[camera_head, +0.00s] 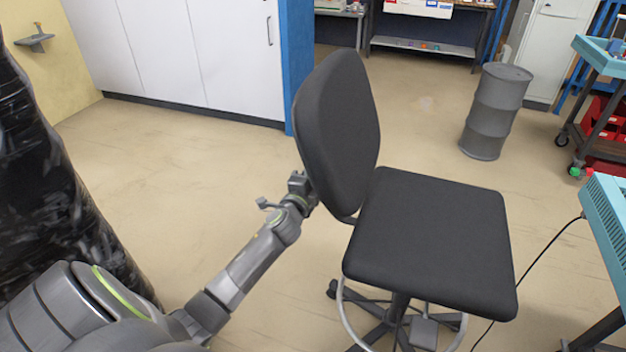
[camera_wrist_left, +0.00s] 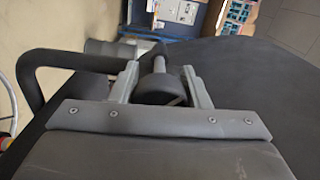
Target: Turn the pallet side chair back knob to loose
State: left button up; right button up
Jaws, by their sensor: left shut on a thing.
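The black office chair, with its backrest (camera_head: 338,130) upright and its seat (camera_head: 430,235) to the right, stands in the middle of the head view. My left arm reaches in from the lower left, and my left gripper (camera_head: 304,186) is at the rear lower edge of the backrest. In the left wrist view my left gripper (camera_wrist_left: 162,82) is shut on the dark round chair back knob (camera_wrist_left: 160,90), which sits between the two fingers. The knob is hidden in the head view. Its loose or tight setting cannot be read. My right gripper is not in view.
A curved black bar (camera_wrist_left: 30,75) runs beside the gripper in the left wrist view. A dark wrapped stack (camera_head: 60,190) stands at the left. A grey drum (camera_head: 495,110) and a teal bench (camera_head: 610,215) are at the right. Open floor lies left of the chair.

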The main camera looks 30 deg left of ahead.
pick_arm(q)
jog(key=n, duration=0.1)
jog(key=n+b, duration=0.1)
jog(key=n, duration=0.1)
jog(key=n+b, duration=0.1)
jog(key=shift+f+n, duration=0.3)
jog(key=shift+n+b, duration=0.5)
jog(key=shift+b, duration=0.05)
jog(key=n+b, duration=0.1)
jog(key=n, duration=0.1)
jog(key=shift+f+n, duration=0.1)
jog(key=shift+n, duration=0.3)
jog(key=n+b, duration=0.1)
jog(key=n, duration=0.2)
jog(key=shift+d+b, duration=0.15)
jog(key=shift+b, duration=0.25)
jog(key=shift+n+b, duration=0.3)
jog(key=shift+n, duration=1)
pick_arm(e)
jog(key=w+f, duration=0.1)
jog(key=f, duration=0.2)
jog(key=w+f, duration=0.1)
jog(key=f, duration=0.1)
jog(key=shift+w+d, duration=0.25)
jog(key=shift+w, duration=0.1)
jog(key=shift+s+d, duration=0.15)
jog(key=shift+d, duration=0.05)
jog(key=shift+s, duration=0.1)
